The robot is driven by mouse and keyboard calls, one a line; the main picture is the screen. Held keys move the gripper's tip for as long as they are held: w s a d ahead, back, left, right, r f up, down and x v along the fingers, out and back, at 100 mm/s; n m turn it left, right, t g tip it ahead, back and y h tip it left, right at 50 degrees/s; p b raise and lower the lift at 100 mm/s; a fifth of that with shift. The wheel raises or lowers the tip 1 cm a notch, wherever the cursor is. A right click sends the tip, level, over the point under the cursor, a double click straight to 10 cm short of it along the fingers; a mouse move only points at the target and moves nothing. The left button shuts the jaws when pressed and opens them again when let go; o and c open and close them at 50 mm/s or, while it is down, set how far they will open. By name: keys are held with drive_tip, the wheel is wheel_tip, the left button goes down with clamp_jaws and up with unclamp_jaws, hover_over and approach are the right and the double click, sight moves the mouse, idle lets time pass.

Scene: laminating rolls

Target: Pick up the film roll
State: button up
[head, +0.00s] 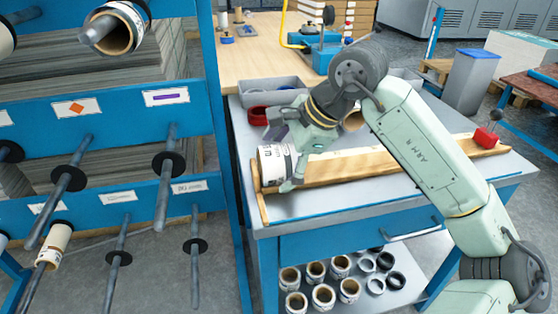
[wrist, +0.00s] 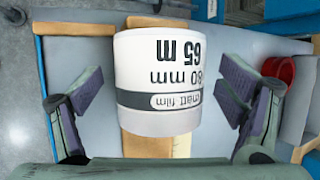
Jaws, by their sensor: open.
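The film roll (head: 274,165) is white with a dark label band. It lies on its side at the left end of a wooden trough on the workbench. In the wrist view the roll (wrist: 175,75) shows "65 m", "80 mm" and "matt film" printed upside down. My gripper (wrist: 165,105) is open, with one dark finger pad on each side of the roll and a gap on both sides. In the head view my gripper (head: 285,160) is at the roll, and its fingers partly cover it.
The wooden trough (head: 350,165) runs along the bench, with a red block (head: 486,138) at its right end. A blue rack (head: 100,110) with pegs is at left. Several rolls stand on the shelf below.

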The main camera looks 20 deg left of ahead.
drive_tip(key=shift+a+f, duration=0.2)
drive_tip(key=shift+f, duration=0.15)
drive_tip(key=shift+c, duration=0.2)
drive_tip(key=c, duration=1.3)
